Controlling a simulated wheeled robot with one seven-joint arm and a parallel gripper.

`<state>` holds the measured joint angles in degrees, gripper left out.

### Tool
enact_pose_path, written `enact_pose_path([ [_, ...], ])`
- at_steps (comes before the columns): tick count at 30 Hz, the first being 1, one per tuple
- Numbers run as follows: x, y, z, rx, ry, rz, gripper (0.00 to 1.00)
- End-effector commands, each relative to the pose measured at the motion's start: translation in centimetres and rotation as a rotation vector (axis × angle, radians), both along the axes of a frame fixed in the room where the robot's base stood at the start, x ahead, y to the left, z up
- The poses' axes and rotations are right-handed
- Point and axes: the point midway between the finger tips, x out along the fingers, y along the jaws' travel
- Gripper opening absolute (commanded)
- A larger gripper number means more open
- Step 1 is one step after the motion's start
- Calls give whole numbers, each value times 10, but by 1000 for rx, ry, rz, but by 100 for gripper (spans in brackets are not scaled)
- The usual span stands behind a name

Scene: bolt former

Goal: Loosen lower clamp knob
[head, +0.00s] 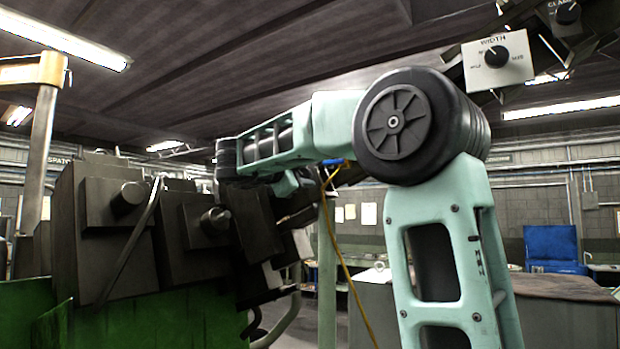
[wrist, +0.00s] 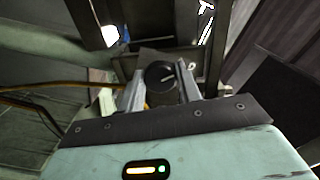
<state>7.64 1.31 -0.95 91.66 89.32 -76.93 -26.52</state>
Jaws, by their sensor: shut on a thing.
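In the wrist view a round black knob (wrist: 160,84) with a pale pointer line sits between the two grey fingers of my gripper (wrist: 162,88). One finger is on each side of the knob, and the gripper is shut on it. The pointer line slants up to the right. No label shows beside this knob, so I cannot read whether it is the lower clamp one. In the head view my arm reaches left to the machine, and the fingers and the held knob cannot be made out there.
In the head view dark machine blocks (head: 110,240) with round bosses stand at left above a green base (head: 130,325). A white panel marked WIDTH (head: 495,75) hangs upper right, with a partly cut-off dial panel (head: 568,14) above it. A yellow cable (head: 345,265) hangs by my arm.

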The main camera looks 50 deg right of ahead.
Motion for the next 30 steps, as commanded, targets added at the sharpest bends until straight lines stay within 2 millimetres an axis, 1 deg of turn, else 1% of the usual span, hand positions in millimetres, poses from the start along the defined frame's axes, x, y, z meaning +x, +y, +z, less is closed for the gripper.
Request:
enact_pose_path([
  [5,0,0,-4,7,-86,0,0],
  [21,0,0,-4,34,-418,0,0],
  [30,0,0,-3,41,-505,0,0],
])
